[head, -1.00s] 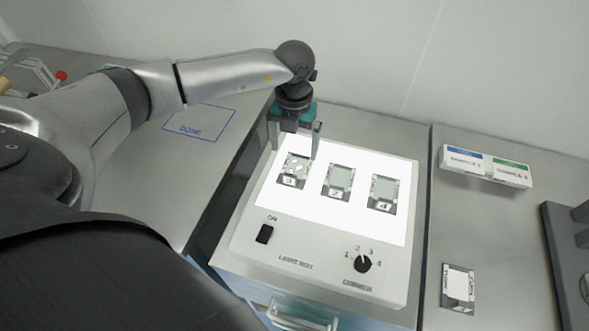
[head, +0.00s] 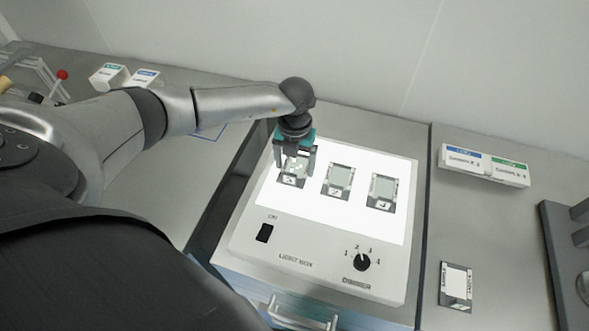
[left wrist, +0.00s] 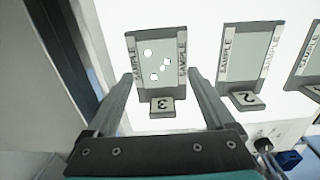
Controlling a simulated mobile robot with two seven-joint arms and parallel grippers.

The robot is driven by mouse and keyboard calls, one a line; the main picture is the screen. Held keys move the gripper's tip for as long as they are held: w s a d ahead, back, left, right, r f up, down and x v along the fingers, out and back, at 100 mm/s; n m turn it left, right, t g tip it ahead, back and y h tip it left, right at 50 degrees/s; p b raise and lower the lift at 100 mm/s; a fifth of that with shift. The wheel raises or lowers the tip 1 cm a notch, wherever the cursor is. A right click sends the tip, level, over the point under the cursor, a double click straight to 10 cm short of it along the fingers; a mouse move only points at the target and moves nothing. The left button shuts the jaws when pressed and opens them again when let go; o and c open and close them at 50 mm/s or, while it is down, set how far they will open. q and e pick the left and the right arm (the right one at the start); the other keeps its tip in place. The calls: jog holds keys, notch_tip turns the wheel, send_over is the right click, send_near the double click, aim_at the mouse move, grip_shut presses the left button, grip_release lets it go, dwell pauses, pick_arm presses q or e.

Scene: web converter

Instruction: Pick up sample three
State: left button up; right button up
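Sample three (head: 291,181) is the leftmost of three framed cards on the lit top of the light box (head: 318,257). In the left wrist view sample three (left wrist: 158,62) has a grey window with several white spots and a tab marked 3. My left gripper (head: 294,170) points down over it and partly hides it in the head view. In the left wrist view the open fingers (left wrist: 161,75) frame the card, one on each side, with nothing between them gripped. Whether they touch the card I cannot tell. My right gripper is not in view.
Sample 2 (head: 338,180) and another card (head: 382,191) lie to the right on the box. A loose card (head: 456,286) lies on the right counter, below a white labelled holder (head: 484,165). A switch (head: 264,233) and a knob (head: 362,262) are on the box front.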

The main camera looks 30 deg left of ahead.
pick_arm(q)
jog(key=c, duration=0.8)
jog(key=shift+r, duration=0.1)
